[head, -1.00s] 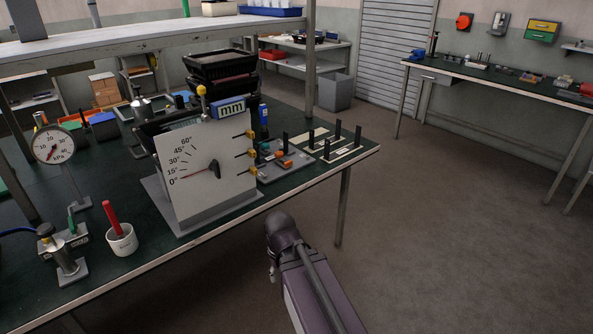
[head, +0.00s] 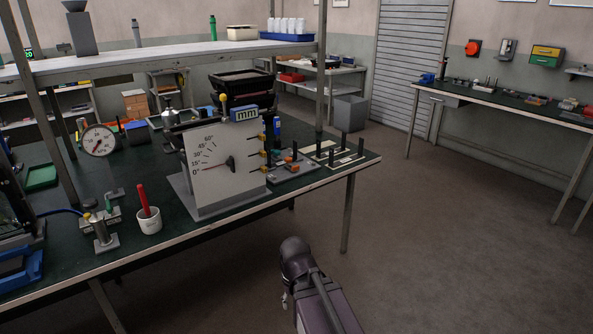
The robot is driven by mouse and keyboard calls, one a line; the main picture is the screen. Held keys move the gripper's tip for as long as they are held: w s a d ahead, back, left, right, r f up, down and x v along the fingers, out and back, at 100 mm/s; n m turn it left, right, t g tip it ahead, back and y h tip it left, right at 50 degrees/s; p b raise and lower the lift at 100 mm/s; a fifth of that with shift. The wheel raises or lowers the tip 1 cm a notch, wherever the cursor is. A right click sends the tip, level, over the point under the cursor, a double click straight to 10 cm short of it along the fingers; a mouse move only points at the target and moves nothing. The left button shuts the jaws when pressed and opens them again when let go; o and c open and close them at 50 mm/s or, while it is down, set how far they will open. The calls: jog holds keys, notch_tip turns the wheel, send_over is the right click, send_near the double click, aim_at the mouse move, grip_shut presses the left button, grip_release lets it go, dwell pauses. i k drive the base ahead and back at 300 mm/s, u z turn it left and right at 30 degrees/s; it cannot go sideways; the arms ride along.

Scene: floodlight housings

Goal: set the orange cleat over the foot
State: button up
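Small orange pieces (head: 292,168) lie on a grey plate (head: 284,178) near the right end of the green-topped bench, beside the dial board. One of them may be the cleat; they are too small to tell apart. I cannot make out the foot. My arm rises at the bottom centre, in front of the bench and well apart from the orange pieces. A small metallic part, likely my gripper (head: 285,299), shows at its left side. Its fingers are too small and hidden to read.
A white cup (head: 149,222) with a red handle is at the front left. The floor (head: 440,240) to the right is clear.

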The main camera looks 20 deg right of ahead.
aim_at(293, 168)
jog(key=u, duration=0.2)
jog(key=i, duration=0.9)
jog(key=z, duration=0.2)
